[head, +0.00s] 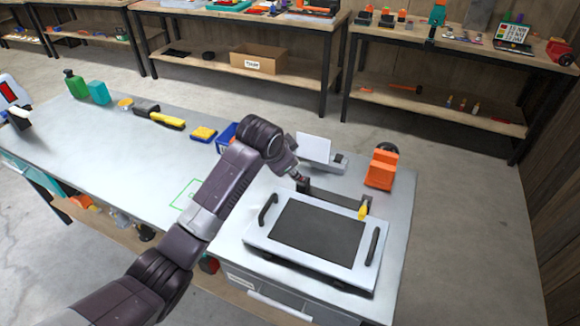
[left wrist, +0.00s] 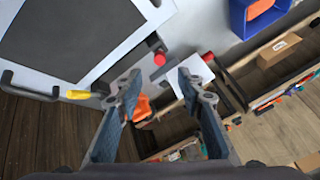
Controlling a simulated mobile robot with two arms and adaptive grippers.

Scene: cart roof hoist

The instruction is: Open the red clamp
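In the head view a dark bar (head: 335,200) lies along the back edge of a white panel with a black inset (head: 320,238). A small red piece (head: 303,178), apparently the red clamp, is at its left end; a yellow clamp handle (head: 363,211) is at its right end. My left gripper (head: 296,176) is at the red end, mostly hidden by its own arm. In the left wrist view my left gripper (left wrist: 160,85) is open; a red knob (left wrist: 160,58) shows just beyond and between its fingertips. Contact is unclear. My right gripper is not in view.
An orange block-like tool (head: 381,168) and a white plate on a grey base (head: 314,148) stand behind the panel.

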